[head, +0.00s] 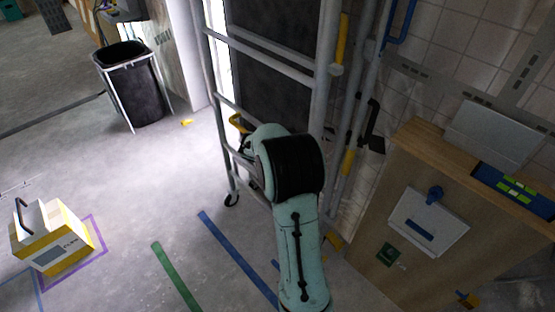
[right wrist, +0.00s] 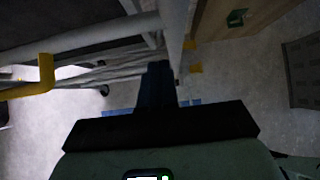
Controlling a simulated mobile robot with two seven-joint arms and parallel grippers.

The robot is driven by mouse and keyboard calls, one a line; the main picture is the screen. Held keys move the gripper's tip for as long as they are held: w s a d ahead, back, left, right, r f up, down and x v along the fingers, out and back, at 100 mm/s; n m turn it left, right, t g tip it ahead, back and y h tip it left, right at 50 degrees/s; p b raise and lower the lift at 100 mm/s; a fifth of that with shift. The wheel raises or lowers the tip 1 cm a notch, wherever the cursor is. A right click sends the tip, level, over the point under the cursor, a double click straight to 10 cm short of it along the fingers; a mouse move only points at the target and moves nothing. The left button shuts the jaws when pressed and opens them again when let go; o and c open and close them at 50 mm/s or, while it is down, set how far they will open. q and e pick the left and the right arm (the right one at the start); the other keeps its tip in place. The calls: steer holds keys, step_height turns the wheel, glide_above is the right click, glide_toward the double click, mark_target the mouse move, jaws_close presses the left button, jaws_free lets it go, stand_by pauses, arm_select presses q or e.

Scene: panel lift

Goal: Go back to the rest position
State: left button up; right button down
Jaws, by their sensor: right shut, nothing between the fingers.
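My right arm rises from the bottom of the head view, in front of the grey tube frame of the panel lift (head: 272,57). The right gripper is hidden behind the arm there. In the right wrist view my right gripper (right wrist: 158,70) shows as dark fingers, shut with nothing between them. Pale tubes of the lift (right wrist: 90,38) lie beyond and to the left of the fingers, with a yellow part (right wrist: 46,75) at the left. I cannot tell whether the gripper touches the frame. My left gripper is in neither view.
A wooden cabinet (head: 375,225) stands close on the right, with a grey case (head: 492,133) and a blue level (head: 515,188) on top. A black bin (head: 135,90) stands back left. A yellow-white box (head: 52,238) sits on the floor. Open floor lies left of the arm.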

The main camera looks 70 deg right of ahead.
steer(key=v, duration=0.7)
steer(key=shift+w+r, duration=0.2)
steer(key=shift+r, duration=0.05)
steer(key=shift+d, duration=0.1)
steer(key=w+a+f+m+t+y, duration=0.1)
steer(key=w+a+f+m+y, duration=0.3)
steer(key=a+f, duration=0.75)
steer(key=w+a+f+t+y, duration=0.2)
steer(key=w+a+f, duration=0.3)
steer(key=a+f, duration=0.65)
steer(key=s+a+f+m+y, duration=0.1)
steer(key=s+a+f+m, duration=0.2)
steer(key=a, duration=0.4)
steer(key=s+a+f+m+y, duration=0.2)
steer(key=a+f+m, duration=0.3)
steer(key=a, duration=0.3)
steer(key=s+a+f+m+y, duration=0.1)
steer(key=s+a+f+m, duration=0.3)
steer(key=a+f, duration=0.2)
steer(key=shift+s+a+f+y, duration=0.3)
steer(key=shift+a+y, duration=0.1)
steer(key=shift+a, duration=0.6)
